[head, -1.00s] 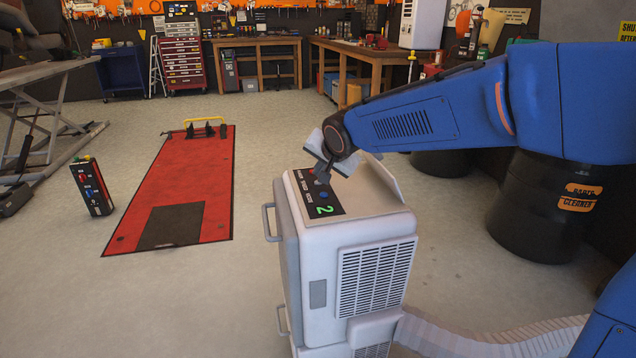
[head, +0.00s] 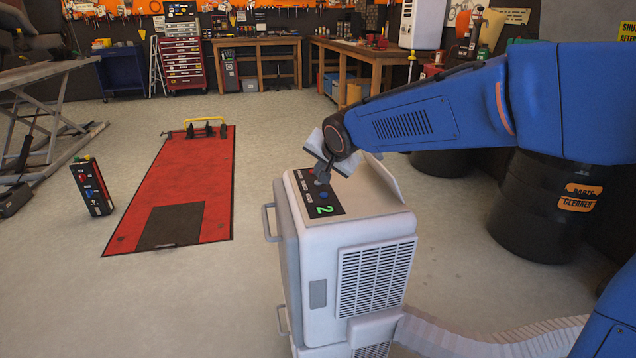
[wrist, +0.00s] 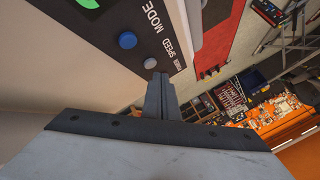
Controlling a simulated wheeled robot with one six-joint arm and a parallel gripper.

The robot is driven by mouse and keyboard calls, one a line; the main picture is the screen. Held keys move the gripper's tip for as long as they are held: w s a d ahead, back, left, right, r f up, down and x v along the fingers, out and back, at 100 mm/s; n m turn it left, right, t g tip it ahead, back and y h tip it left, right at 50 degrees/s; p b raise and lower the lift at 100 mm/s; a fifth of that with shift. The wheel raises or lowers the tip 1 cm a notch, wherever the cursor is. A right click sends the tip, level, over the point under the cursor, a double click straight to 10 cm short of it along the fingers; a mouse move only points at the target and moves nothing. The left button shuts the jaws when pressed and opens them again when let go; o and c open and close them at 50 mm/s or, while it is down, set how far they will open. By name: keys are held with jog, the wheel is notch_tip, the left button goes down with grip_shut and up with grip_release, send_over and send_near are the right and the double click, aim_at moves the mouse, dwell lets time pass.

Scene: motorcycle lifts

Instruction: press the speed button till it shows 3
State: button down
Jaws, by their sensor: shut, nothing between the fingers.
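The white machine (head: 345,228) has a dark control panel (head: 305,186) on its top. Its display (head: 321,210) shows a green 2. A blue button (head: 323,195) lies beside the display; the wrist view shows this blue button (wrist: 127,40) near the word MODE. A grey round button (wrist: 150,62) sits near the word SPEED. My gripper (head: 319,181) is shut and empty, pointing down at the panel. In the wrist view its fingertips (wrist: 160,75) are right beside the grey button. I cannot tell whether they touch it.
A raised flap (head: 385,178) stands at the machine's right edge. A side handle (head: 267,222) sticks out on its left. A ribbed hose (head: 480,335) runs off to the right. Black drums (head: 535,205) stand behind my arm. A red motorcycle lift (head: 180,180) lies on the floor at left.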

aim_at(319, 186)
jog(key=shift+f, duration=0.15)
dwell(0.6)
jog(key=shift+f, duration=0.3)
jog(key=shift+f, duration=0.35)
dwell(0.8)
jog(key=shift+r, duration=0.8)
jog(key=shift+r, duration=0.1)
jog(key=shift+r, duration=2.4)
